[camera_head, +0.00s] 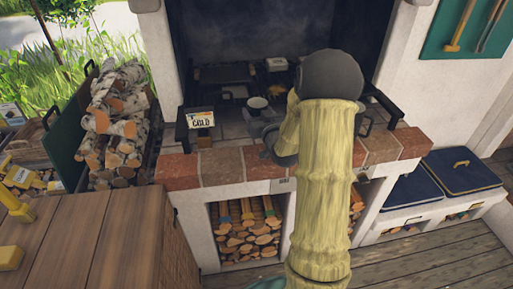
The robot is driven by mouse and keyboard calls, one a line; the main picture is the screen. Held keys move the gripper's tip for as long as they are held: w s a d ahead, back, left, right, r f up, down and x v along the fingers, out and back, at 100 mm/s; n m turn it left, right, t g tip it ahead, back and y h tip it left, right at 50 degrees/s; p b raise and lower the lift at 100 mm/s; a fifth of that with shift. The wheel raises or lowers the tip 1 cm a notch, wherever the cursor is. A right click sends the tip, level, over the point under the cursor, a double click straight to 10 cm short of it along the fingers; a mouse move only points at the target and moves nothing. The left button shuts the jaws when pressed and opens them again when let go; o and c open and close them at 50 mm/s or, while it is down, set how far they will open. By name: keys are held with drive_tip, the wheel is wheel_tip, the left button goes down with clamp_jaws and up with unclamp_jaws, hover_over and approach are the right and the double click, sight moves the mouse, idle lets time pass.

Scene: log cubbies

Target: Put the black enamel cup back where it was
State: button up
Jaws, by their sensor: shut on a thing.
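A small dark cup (257,113) with a pale inside shows upright over the hearth, left of my yellow arm. It looks like the black enamel cup. My gripper (262,124) is dark grey, partly hidden by my own wrist, and is shut on the cup at its near side. The cup's base is hidden, so I cannot tell whether it touches the surface below.
A brick-edged hearth (223,163) spans the middle, with grates behind. A "COLD" sign (201,118) stands left of the cup. Cubbies of split logs (245,235) lie below. A birch log stack (118,110) stands left, a wooden tabletop (85,240) front left.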

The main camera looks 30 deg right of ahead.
drive_tip(key=shift+f, duration=0.1)
drive_tip(key=shift+f+p, duration=0.35)
drive_tip(key=shift+f, duration=2.45)
drive_tip(key=shift+f, duration=2.1)
drive_tip(key=shift+f, duration=0.2)
drive_tip(key=o, duration=1)
drive_tip(key=shift+o, duration=0.4)
drive_tip(key=shift+w, duration=0.1)
drive_tip(key=shift+r, duration=0.1)
